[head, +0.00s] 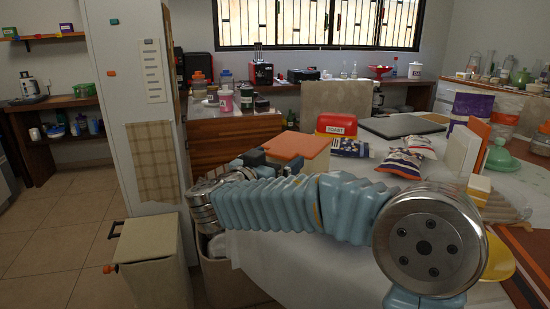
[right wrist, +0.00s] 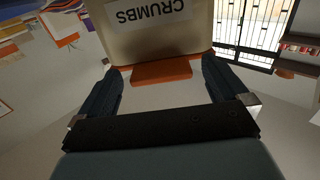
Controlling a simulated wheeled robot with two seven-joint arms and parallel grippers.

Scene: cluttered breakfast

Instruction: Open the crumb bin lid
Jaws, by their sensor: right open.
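The crumb bin is a cream box with an orange lid (head: 297,145), standing on the table near its left edge in the head view. The lid looks shut. In the right wrist view the bin (right wrist: 150,38) shows upside down with a CRUMBS label, and an orange tab (right wrist: 162,73) juts from its lid edge. My right gripper (right wrist: 162,64) is open, with one finger on each side of the tab and gaps between. In the head view my right gripper (head: 252,160) is just left of the bin, partly hidden by my arm. My left gripper is out of view.
A red toast box (head: 337,125), snack bags (head: 402,162) and a dark flat board (head: 403,126) lie behind and right of the bin. A cream floor bin (head: 150,262) stands left of the table. The white tabletop (head: 270,250) is clear in front of my arm.

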